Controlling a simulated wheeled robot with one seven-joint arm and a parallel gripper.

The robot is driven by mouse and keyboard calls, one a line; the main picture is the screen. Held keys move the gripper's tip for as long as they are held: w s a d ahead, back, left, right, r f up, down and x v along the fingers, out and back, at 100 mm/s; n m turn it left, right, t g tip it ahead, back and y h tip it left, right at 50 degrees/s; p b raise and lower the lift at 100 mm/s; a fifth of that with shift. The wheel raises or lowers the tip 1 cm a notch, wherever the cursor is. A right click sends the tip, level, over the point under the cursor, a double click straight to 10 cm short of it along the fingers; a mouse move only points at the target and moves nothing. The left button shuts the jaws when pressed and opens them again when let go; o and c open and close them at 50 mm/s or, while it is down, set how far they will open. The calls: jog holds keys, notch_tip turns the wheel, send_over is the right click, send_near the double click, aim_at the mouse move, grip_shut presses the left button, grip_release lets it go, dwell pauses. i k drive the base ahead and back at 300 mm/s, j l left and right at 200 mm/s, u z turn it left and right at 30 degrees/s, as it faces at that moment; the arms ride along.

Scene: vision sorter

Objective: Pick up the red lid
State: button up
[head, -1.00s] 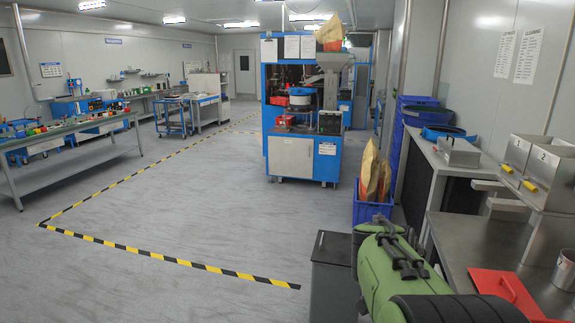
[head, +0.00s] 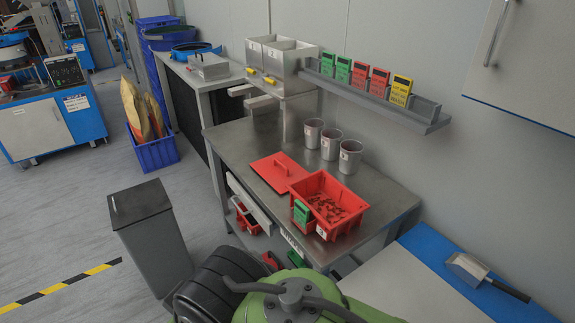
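The red lid (head: 279,172) lies flat on the steel table (head: 235,138), with a raised handle on its top. A red bin (head: 341,192) stands close to its right and holds small reddish-brown parts; a green tag (head: 301,212) hangs on its front. My green and black arm shows at the bottom of the head view, in front of the table. My gripper is not visible, so what it holds cannot be seen.
Three metal cups (head: 331,143) stand behind the lid. Two steel hoppers (head: 283,55) are at the back, with a tag shelf (head: 375,97) on the wall. A grey waste bin (head: 145,225) stands left of my arm.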

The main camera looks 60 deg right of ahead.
aim_at(278, 170)
jog(key=l+z, duration=0.15)
jog(key=z, duration=1.75)
jog(key=i+j, duration=0.1)
jog(key=j, duration=1.05)
jog(key=i+j+u, duration=0.1)
jog(key=i+j, duration=0.5)
jog(key=i+l, duration=0.2)
jog(key=i, duration=0.15)
jog(key=i+l, duration=0.2)
jog(key=i, duration=0.2)
